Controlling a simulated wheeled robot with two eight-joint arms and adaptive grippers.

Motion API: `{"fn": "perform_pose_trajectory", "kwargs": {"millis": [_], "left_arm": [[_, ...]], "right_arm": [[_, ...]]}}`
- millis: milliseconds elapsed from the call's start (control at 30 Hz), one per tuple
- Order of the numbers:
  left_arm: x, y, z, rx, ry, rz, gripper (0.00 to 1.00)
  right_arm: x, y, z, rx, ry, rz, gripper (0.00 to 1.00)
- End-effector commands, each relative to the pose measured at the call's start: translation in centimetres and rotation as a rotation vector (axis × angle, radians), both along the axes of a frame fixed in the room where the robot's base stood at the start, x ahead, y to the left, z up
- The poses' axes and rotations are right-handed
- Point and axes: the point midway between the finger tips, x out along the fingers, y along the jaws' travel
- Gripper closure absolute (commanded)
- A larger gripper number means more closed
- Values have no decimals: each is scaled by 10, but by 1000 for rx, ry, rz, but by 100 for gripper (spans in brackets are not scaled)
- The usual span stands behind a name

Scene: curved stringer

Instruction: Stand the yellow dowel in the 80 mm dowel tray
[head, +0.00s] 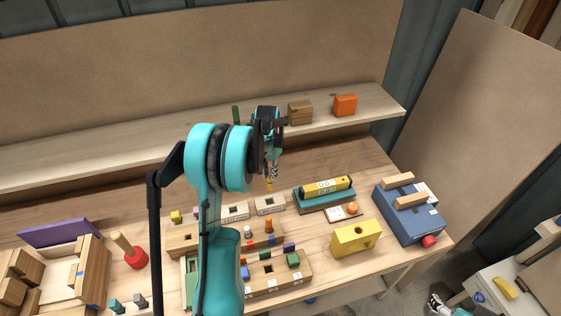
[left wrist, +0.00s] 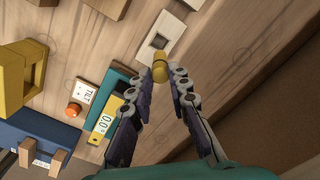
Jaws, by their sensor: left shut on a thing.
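My left gripper (head: 271,173) points down over the table and is shut on the yellow dowel (head: 269,185). In the left wrist view the dowel (left wrist: 160,71) sits between the fingertips (left wrist: 163,80), its round end showing. Just beyond it in that view is a pale tray with a square hole (left wrist: 156,42). In the head view this looks like the right one of the small pale trays (head: 269,204), below the dowel. A similar pale tray (head: 235,212) stands to its left. I cannot read which label says 80 mm, nor tell the dowel's height above the tray. My right gripper is not in view.
A yellow level (head: 326,187) lies on a teal block to the right, near an orange knob (head: 352,208). Wooden trays with coloured pegs (head: 275,270) stand in front. A yellow block (head: 355,238) and a blue box (head: 408,218) are farther right. A raised shelf (head: 330,117) runs behind.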

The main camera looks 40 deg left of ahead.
Motion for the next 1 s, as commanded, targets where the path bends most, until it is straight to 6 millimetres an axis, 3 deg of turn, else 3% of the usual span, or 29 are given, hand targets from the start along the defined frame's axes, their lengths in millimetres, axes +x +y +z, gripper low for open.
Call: {"fn": "perform_pose_trajectory", "kwargs": {"millis": [500, 1000], "left_arm": [[-1, 0, -1, 0, 0, 0, 98], [-1, 0, -46, 0, 0, 0, 98]], "right_arm": [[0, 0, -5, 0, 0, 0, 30], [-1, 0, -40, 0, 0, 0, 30]]}}
